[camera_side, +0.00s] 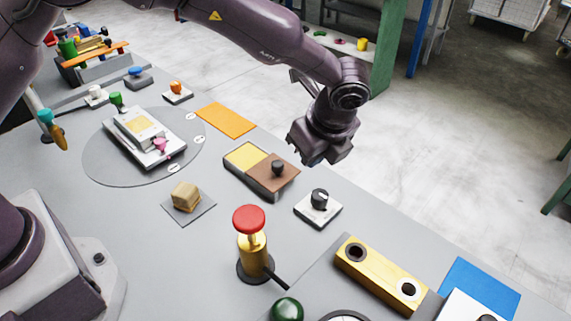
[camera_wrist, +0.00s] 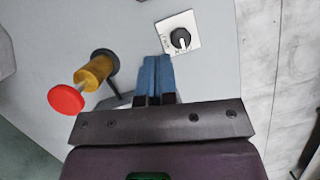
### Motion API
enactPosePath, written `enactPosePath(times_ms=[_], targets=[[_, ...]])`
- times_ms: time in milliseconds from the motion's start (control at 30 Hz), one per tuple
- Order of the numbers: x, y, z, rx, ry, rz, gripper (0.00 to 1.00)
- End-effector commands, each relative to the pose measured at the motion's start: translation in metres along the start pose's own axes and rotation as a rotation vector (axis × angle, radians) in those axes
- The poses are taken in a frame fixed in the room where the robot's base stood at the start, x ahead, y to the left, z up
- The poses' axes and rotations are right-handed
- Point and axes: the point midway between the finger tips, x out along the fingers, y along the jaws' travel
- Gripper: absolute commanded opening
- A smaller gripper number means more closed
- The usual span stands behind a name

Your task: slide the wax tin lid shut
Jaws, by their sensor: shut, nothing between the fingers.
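The wax tin (camera_side: 239,164) lies on the grey table in the middle of the side view. Its left part is open and shows yellow wax (camera_side: 245,155). The brown lid (camera_side: 266,182) with a dark knob (camera_side: 277,168) covers the right part. My gripper (camera_side: 312,162) hangs above the table to the right of the tin, apart from the lid. Its fingers (camera_wrist: 157,62) are together and empty in the wrist view. I cannot make out the tin in the wrist view.
A dial switch on a white plate (camera_side: 329,213) sits near my gripper; it also shows in the wrist view (camera_wrist: 188,27). A red-topped plunger (camera_side: 249,218) stands in front of the tin. A yellow bar (camera_side: 370,276) and a wooden block (camera_side: 187,196) lie nearby.

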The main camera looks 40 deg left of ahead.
Motion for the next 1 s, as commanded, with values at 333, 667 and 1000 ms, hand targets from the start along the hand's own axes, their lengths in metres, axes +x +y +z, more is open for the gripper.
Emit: enactPosePath(times_ms=[333, 667, 1000], targets=[[0.028, 0.003, 0.003, 0.083, -0.012, 0.012, 0.00], [0.099, 0.004, 0.003, 0.081, -0.011, 0.012, 0.00], [0.115, 0.000, 0.038, 0.078, -0.009, 0.008, 0.00]])
